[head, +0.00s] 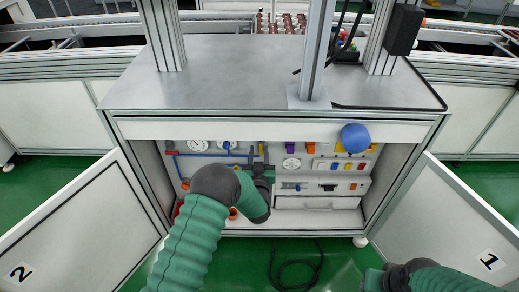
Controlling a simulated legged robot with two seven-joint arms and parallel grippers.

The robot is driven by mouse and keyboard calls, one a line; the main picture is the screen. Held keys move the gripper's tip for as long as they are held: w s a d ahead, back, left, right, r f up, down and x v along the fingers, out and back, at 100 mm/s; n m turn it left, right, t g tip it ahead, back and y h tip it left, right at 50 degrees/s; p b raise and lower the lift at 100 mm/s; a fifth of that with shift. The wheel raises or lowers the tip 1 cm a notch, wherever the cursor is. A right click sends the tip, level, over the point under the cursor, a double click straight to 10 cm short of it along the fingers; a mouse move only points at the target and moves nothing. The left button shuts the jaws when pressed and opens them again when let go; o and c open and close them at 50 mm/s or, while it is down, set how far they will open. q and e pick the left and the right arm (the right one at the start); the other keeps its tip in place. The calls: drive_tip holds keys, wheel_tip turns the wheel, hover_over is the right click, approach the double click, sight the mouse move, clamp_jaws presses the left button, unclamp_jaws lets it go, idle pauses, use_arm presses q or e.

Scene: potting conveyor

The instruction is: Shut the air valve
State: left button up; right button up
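The open cabinet holds a panel with a blue air pipe (212,155) running across its left part, with fittings and a round gauge (197,146). My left arm reaches into the cabinet from below. My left gripper (259,162) is dark and is at the panel, by the right end of the blue pipe. The wrist and fingers hide the fitting there, so I cannot make out the valve handle or whether the fingers touch it. Whether they are open or shut is unclear. My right gripper (374,281) is low at the bottom edge, away from the panel, its fingers unclear.
Open doors marked 2 (88,225) and 1 (448,218) flank the cabinet. A second gauge (291,163), coloured switches and a drawer (317,203) are right of the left gripper. A dark cable (297,265) lies on the green floor.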

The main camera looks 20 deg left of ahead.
sight(261, 146)
use_arm(q)
drive_tip(key=x, duration=0.3)
drive_tip(key=shift+w+d+b, duration=0.1)
drive_tip(key=shift+d+b, duration=0.2)
drive_tip(key=shift+b, duration=0.1)
drive_tip(key=shift+w+d+r, duration=0.1)
drive_tip(key=shift+w+r, duration=0.05)
drive_tip(key=shift+w, duration=0.35)
drive_tip(key=shift+a, duration=0.3)
drive_tip(key=shift+c, duration=0.6)
drive_tip(key=shift+d, duration=0.1)
clamp_jaws()
